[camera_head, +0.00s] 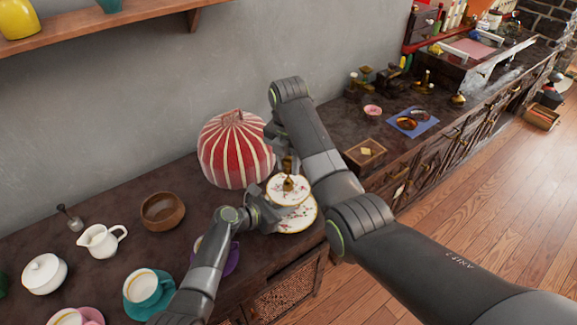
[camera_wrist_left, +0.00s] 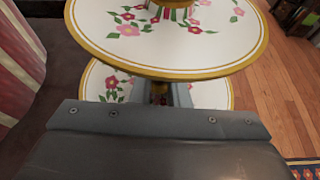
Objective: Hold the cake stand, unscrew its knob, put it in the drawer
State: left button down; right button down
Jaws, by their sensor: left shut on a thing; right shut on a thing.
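The two-tier cake stand stands upright near the counter's front edge, with flowered, gold-rimmed plates. Its upper plate (camera_head: 280,199) and lower plate (camera_head: 307,219) both show. My left gripper (camera_head: 274,211) reaches in from the left between the plates and is shut on the stem. In the left wrist view the upper plate (camera_wrist_left: 215,50) is above the gripper (camera_wrist_left: 163,92), and the stem is mostly hidden. The brass knob (camera_head: 288,166) tops the stand. My right gripper (camera_head: 284,152) is above it, shut on the knob; its fingers are partly hidden. I cannot tell which drawer is meant.
A red-and-white striped tea cosy (camera_head: 233,150) stands just behind the stand. A wooden bowl (camera_head: 162,211), white jug (camera_head: 101,240) and teal cup (camera_head: 143,287) are left. A small wooden box (camera_head: 366,167) is right of my right arm. Cabinet fronts (camera_head: 284,291) lie below.

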notch_tip(320, 180, up, 3)
jog(key=shift+f, duration=0.15)
pick_arm(q)
jog(key=c, duration=1.3)
grip_release()
jog(key=v, duration=1.2)
jog(key=shift+s+a+f, duration=0.1)
pick_arm(e)
jog(key=shift+f, duration=0.1)
